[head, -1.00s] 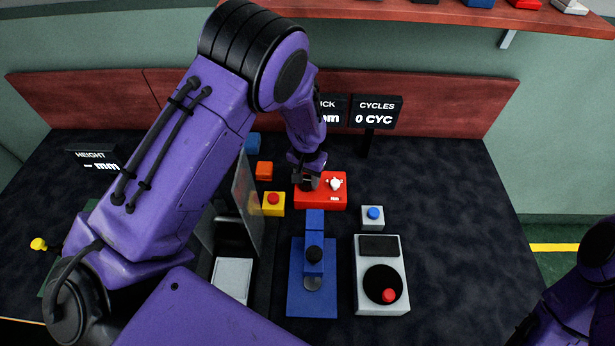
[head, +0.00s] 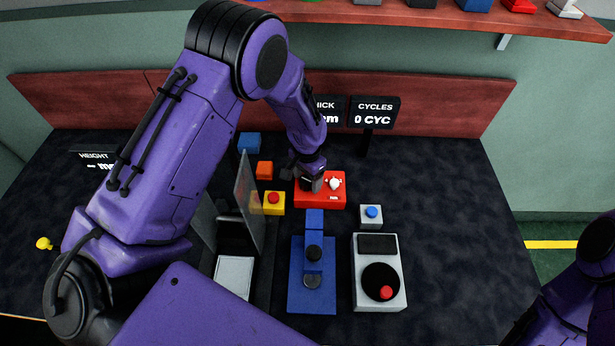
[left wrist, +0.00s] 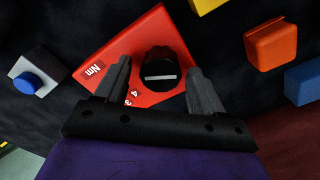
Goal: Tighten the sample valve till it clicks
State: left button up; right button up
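My left gripper (left wrist: 158,68) is open, with one finger on each side of the knob and gaps visible. In the head view the left gripper (head: 310,181) covers the box's left part. My right gripper is out of view.
A yellow box with a red button (head: 273,202) and an orange block (head: 264,170) stand left of the red box. A blue-button box (head: 371,216), a blue stand (head: 312,285) and a grey dial unit (head: 379,300) are nearer. A clear panel (head: 248,205) stands upright at left.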

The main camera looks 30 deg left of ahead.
aim_at(307, 179)
pick_arm(q)
notch_tip(307, 179, up, 11)
jog(key=b, duration=0.1)
jog(key=shift+f, duration=0.2)
dwell(0.4)
